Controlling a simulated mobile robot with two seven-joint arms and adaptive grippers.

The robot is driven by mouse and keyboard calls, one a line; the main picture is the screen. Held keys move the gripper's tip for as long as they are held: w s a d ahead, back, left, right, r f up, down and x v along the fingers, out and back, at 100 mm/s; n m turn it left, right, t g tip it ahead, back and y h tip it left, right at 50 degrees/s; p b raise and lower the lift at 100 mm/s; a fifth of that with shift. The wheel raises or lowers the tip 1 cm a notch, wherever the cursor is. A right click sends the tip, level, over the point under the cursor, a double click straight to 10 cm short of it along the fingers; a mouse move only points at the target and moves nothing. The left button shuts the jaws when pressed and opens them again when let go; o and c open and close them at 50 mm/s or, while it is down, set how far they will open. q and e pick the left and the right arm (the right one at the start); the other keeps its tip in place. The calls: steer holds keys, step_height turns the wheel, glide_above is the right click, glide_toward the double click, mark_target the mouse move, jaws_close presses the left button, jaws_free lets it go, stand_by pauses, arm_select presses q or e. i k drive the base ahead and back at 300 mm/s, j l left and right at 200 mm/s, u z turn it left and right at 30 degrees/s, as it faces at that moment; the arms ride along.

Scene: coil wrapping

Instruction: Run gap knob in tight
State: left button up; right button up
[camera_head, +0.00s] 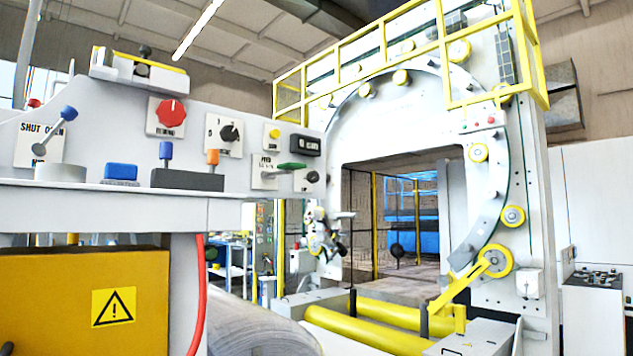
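A light grey control panel fills the left side. I cannot read a gap label, so I cannot tell which knob is the gap knob. One candidate is a black knob (229,133) on a white plate with scale marks. Another is a small black knob (312,177) at the panel's right end, beside a green-handled lever (291,166). A large red knob (171,112) sits left of the scaled knob. None of these knobs is being touched. Neither of my grippers is in view.
A blue-ended lever (68,114) stands by a SHUT/OPEN plate. A shelf below carries blue and orange-topped controls (187,179). A large white ring machine (500,130) with yellow rollers (390,338) stands right. A metal coil (255,328) lies below the panel.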

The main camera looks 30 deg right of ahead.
mark_target(313, 177)
steer(key=i+l+u, duration=0.2)
steer(key=l, duration=0.6)
steer(key=l+u, duration=0.25)
steer(key=l, duration=0.55)
steer(key=i+l+u, duration=0.25)
steer(key=l, duration=0.55)
steer(key=l+u, duration=0.2)
steer(key=l, duration=0.6)
